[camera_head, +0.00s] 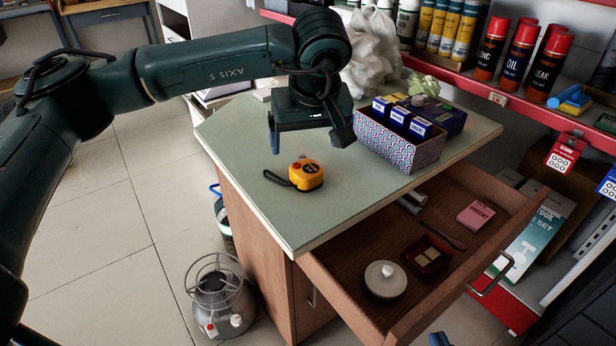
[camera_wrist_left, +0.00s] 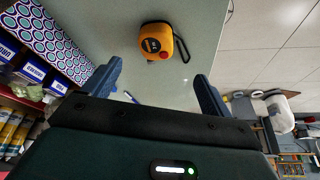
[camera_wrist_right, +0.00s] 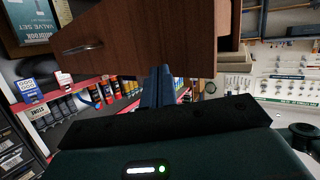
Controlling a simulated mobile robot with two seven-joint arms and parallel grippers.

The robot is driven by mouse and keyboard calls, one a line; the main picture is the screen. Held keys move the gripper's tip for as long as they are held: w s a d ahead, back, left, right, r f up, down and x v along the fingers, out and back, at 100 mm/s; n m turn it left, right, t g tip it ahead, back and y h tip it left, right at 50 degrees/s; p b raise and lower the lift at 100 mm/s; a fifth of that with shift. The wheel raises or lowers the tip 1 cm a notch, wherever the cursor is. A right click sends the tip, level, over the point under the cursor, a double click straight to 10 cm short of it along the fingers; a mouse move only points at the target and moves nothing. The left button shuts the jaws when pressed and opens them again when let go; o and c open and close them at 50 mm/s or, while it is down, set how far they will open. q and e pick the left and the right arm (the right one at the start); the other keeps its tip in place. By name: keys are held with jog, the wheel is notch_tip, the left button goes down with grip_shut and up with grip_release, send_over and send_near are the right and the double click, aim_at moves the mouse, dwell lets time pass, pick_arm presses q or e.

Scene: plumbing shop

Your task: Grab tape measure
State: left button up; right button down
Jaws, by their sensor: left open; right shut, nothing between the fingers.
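A yellow tape measure (camera_head: 306,174) with a red button and a black wrist strap lies on the pale green counter top (camera_head: 240,145), left of a patterned box. It also shows in the left wrist view (camera_wrist_left: 157,42), beyond and between the fingers. My left gripper (camera_head: 312,142) is open and empty, above the counter just behind the tape measure and not touching it. The left wrist view shows its two fingers (camera_wrist_left: 158,85) spread wide. My right gripper (camera_wrist_right: 158,85) is shut and empty, in front of a brown wooden drawer front. A blue fingertip shows at the head view's bottom edge.
The patterned box (camera_head: 398,150) with small blue cartons stands right of my left gripper. Shelves with spray cans (camera_head: 490,50) line the back right. The counter's left part is clear.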

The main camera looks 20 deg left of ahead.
pick_arm(q)
send_over(306, 169)
jog(key=s, duration=0.2)
jog(key=f, duration=0.4)
jog(key=shift+d+f, duration=0.15)
jog(key=shift+d, duration=0.1)
pick_arm(e)
jog(key=shift+w+t, duration=0.1)
jog(key=shift+t, duration=0.2)
pick_arm(q)
jog(key=x, duration=0.1)
jog(key=b+x, duration=0.1)
jog(key=x, duration=0.3)
jog(key=shift+w+d+f+b, duration=0.1)
jog(key=shift+d+f+b, duration=0.1)
jog(key=shift+d+b, duration=0.15)
pick_arm(e)
jog(key=shift+w+a+t+y, duration=0.2)
jog(key=shift+a+t+y, duration=0.1)
jog(key=shift+t, duration=0.2)
jog(key=shift+n, duration=0.3)
pick_arm(q)
jog(key=shift+c, duration=0.6)
jog(key=shift+r, duration=0.1)
jog(key=c, duration=1.2)
pick_arm(e)
jog(key=shift+d, duration=0.1)
